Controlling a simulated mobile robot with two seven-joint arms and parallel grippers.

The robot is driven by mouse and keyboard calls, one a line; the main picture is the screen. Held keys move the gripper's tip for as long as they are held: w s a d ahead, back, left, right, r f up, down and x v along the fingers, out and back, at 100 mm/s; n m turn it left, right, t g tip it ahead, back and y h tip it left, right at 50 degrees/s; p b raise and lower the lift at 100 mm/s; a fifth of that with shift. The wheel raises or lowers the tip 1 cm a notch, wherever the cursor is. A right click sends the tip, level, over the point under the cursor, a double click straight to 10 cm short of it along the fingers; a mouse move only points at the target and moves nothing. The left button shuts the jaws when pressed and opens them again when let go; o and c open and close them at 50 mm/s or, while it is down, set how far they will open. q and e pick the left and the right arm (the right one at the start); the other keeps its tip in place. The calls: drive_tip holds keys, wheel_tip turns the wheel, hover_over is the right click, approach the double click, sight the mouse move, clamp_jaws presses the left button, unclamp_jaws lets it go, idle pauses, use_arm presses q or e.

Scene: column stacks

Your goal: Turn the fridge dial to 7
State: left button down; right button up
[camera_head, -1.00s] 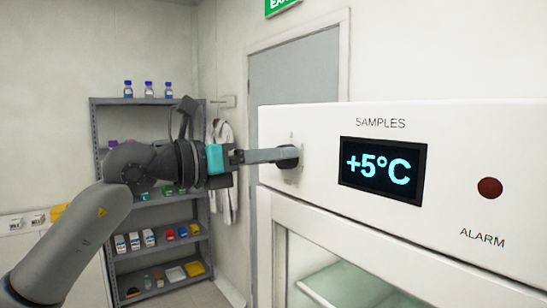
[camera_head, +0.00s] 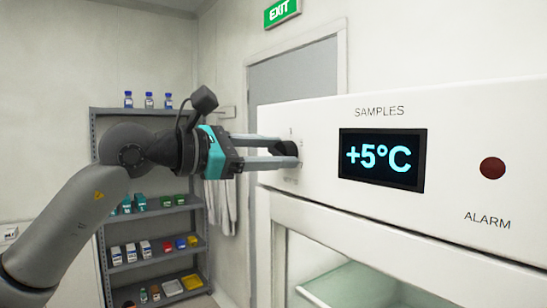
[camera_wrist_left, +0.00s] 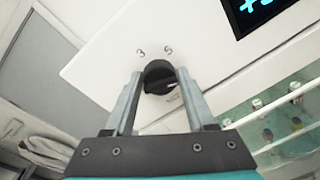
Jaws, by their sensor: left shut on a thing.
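The fridge dial (camera_head: 288,149) is a dark round knob on the white panel, left of the display. In the left wrist view the dial (camera_wrist_left: 158,76) sits between my two fingers, with the numbers 3 and 5 printed near it. My left gripper (camera_head: 284,154) is shut on the dial, one finger on each side. The display (camera_head: 381,160) reads +5°C. My right gripper is not in view.
The fridge (camera_head: 480,130) has a red alarm lamp (camera_head: 493,168) at the right and a glass door below. A grey shelf (camera_head: 150,225) with bottles and boxes stands behind my left arm. A door (camera_head: 300,95) and a hanging coat are behind.

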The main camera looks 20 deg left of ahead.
use_arm(q)
drive_tip(key=shift+m, duration=0.7)
drive_tip(key=shift+r, duration=0.1)
drive_tip(key=shift+c, duration=1.4)
unclamp_jaws()
drive_tip(key=b+v, duration=0.5)
drive_tip(key=v, duration=1)
drive_tip(key=shift+s+b, duration=0.2)
drive_tip(key=shift+b, duration=0.2)
